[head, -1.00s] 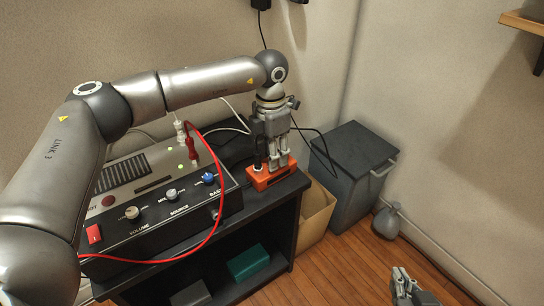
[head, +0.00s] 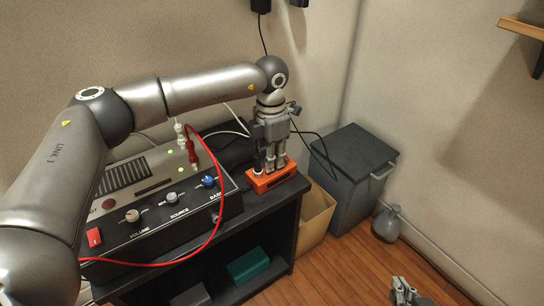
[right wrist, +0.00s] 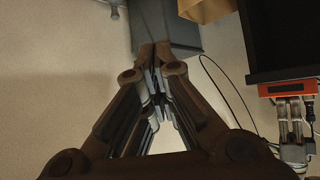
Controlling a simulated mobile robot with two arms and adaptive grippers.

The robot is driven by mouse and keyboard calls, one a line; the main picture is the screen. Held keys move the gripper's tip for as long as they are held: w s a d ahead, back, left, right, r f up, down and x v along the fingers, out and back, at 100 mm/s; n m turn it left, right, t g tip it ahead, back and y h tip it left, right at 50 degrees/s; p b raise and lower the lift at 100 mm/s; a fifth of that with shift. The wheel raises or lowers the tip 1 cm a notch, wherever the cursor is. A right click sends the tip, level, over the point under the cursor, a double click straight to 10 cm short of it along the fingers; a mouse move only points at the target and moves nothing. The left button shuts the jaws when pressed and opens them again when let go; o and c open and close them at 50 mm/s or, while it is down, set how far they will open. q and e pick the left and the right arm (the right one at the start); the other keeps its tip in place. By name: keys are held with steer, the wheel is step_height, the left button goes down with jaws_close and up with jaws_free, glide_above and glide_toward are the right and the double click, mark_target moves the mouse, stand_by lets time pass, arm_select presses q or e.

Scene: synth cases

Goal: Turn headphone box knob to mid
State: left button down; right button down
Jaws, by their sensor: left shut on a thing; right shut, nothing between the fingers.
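The small orange headphone box (head: 265,184) sits on the right end of the dark shelf unit's top in the head view. It also shows at the right of the right wrist view (right wrist: 288,88). My left gripper (head: 276,167) points down onto the box, its fingers shut at its top. They appear to be around the knob, which they hide, so its setting cannot be read. A black plug (head: 257,167) stands in the box's left end. My right gripper (head: 404,295) is at the bottom edge, away from the box; in the right wrist view its fingertips (right wrist: 154,52) meet, empty.
A black and grey amplifier (head: 160,205) with several knobs and a red switch stands left of the box. A red cable (head: 219,222) loops over its front.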

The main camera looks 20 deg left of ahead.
arm_select(q)
steer(key=shift+m, duration=0.4)
steer(key=c, duration=1.4)
jaws_free()
steer(key=shift+o, duration=0.2)
steer(key=shift+r, duration=0.1)
step_height(320, 180, up, 12)
steer(key=shift+w, duration=0.15)
steer(key=shift+a, duration=0.1)
